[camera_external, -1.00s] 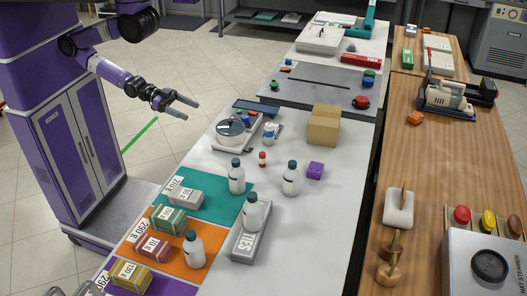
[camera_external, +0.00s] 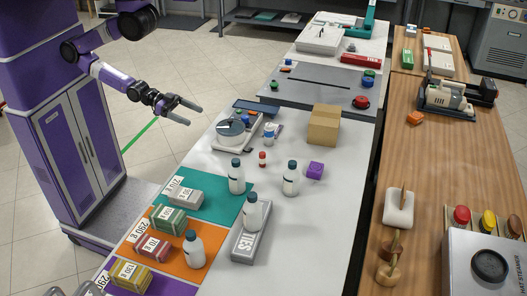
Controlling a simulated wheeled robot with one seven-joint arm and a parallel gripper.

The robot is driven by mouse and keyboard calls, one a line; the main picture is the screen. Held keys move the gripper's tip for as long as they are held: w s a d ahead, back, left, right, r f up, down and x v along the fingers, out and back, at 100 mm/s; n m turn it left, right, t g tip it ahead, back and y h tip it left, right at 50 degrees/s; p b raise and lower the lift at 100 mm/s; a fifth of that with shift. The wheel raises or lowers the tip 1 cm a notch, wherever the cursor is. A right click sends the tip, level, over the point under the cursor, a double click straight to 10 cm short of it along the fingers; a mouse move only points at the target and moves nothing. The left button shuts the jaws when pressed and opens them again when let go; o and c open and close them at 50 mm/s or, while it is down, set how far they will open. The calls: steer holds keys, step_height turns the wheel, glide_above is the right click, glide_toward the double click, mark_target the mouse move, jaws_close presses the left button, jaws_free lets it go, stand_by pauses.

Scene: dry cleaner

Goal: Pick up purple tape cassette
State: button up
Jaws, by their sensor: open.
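The purple tape cassette (camera_external: 315,170) is a small purple block lying on the white table (camera_external: 335,215), in front of the cardboard box. It is right of a white bottle with a dark cap. My gripper (camera_external: 192,112) is open and empty. It is in the air at the left, beyond the table's left edge, well apart from the cassette.
White bottles (camera_external: 291,180) and (camera_external: 237,178), a small red-capped bottle (camera_external: 262,159) and a scale with a round dish (camera_external: 230,132) stand between my gripper and the cassette. A cardboard box (camera_external: 323,127) is behind it. The table to its right and front is clear.

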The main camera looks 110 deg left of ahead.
steer(key=w+d+r+h+p, duration=0.1)
steer(key=w+d+p, duration=0.3)
steer(key=w, duration=0.5)
steer(key=w+d+h+p, duration=0.1)
steer(key=w+d+h, duration=0.1)
steer(key=w+d, duration=0.6)
steer(key=w+d+r+h+p, duration=0.1)
steer(key=w+d+p, duration=0.2)
steer(key=w, duration=0.8)
steer(key=m+g+y+b, duration=0.1)
steer(key=y+b, duration=0.3)
glide_above(312, 166)
steer(key=s, duration=0.4)
step_height(312, 166, down, 5)
step_height(312, 166, down, 7)
steer(key=shift+r+p, duration=0.2)
steer(key=shift+p, duration=0.25)
steer(key=shift+x, duration=2.55)
steer(key=shift+c, duration=0.4)
steer(key=c, duration=1.4)
